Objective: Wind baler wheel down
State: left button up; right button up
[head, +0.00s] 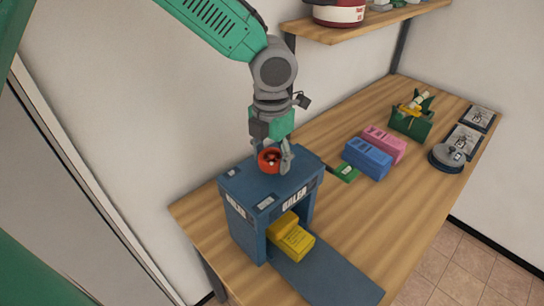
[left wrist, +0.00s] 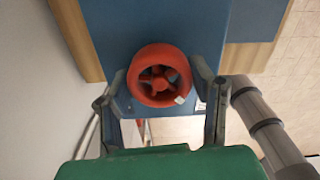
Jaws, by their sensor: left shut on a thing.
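The blue baler (head: 268,190) stands on the wooden table, with its lettered front facing the room. Its red wheel (head: 268,159) is on top, and it also shows in the left wrist view (left wrist: 158,78) with spokes and a small white mark on its lower right rim. My left gripper (head: 280,160) reaches down from above and is shut on the wheel, one finger at each side of the rim. A yellow block (head: 291,238) sits in the baler's front opening, partly sticking out onto the blue ramp (head: 335,278). My right gripper is not in view.
On the wooden table (head: 400,215) are a small green item (head: 346,172), a blue block (head: 368,159), a pink block (head: 384,143), a green box (head: 411,120) and a grey round device (head: 447,157). A shelf (head: 370,27) hangs above. A wall is behind.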

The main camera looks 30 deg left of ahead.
aim_at(271, 154)
pick_arm(q)
jog(key=o, duration=1)
jog(key=shift+o, duration=0.8)
jog(key=shift+w, duration=0.1)
jog(key=shift+r, duration=0.25)
notch_tip(271, 154, up, 11)
jog(key=shift+a+r, duration=0.1)
